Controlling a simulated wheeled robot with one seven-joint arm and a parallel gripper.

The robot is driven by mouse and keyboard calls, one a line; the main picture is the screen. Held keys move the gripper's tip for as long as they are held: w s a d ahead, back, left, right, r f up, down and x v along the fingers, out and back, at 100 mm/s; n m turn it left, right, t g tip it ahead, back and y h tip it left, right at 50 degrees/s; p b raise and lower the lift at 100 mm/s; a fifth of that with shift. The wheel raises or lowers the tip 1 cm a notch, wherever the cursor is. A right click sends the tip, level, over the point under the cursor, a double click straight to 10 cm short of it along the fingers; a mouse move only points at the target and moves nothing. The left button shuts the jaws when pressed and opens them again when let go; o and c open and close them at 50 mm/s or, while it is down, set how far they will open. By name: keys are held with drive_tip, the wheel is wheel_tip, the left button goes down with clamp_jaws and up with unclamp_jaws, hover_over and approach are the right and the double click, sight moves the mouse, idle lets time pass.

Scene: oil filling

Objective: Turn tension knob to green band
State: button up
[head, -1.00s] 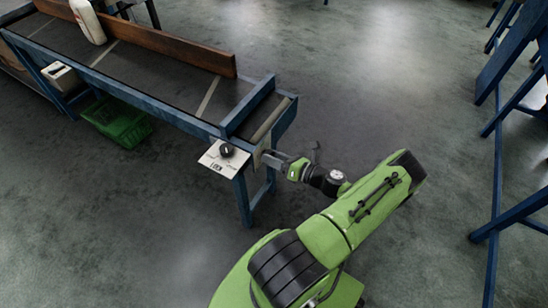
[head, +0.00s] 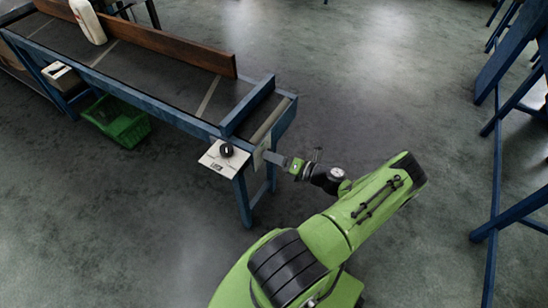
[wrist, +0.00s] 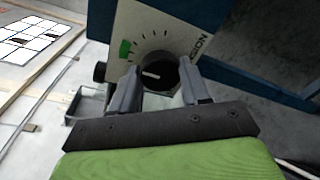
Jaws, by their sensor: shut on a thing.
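The tension knob (wrist: 160,74) is black and round with a white pointer mark, on a pale dial plate in the wrist view. The pointer points left, a little below the direction of the green band (wrist: 125,49), which lies up and left of the knob. Dark tick marks run over the top of the dial. My gripper (wrist: 162,86) is shut on the knob, one finger on each side. In the head view my gripper (head: 267,157) is at the pale plate (head: 259,155) on the conveyor's near end; the tension knob itself is hidden there.
A white panel (head: 213,162) with another black knob (head: 226,149) juts from the conveyor (head: 165,83) left of my gripper. A green crate (head: 118,124) is under the conveyor. A white bottle (head: 89,21) stands on the belt. Floor to the right is clear up to blue frames.

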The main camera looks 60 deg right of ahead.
drive_tip(key=o, duration=1)
drive_tip(key=shift+o, duration=0.2)
drive_tip(key=shift+s, duration=0.1)
drive_tip(key=s+d+r+p, duration=0.1)
drive_tip(key=s, duration=1.4)
drive_tip(key=shift+s+d+r+p, duration=0.2)
drive_tip(key=shift+s+d+p, duration=0.05)
drive_tip(key=shift+d+p, duration=0.1)
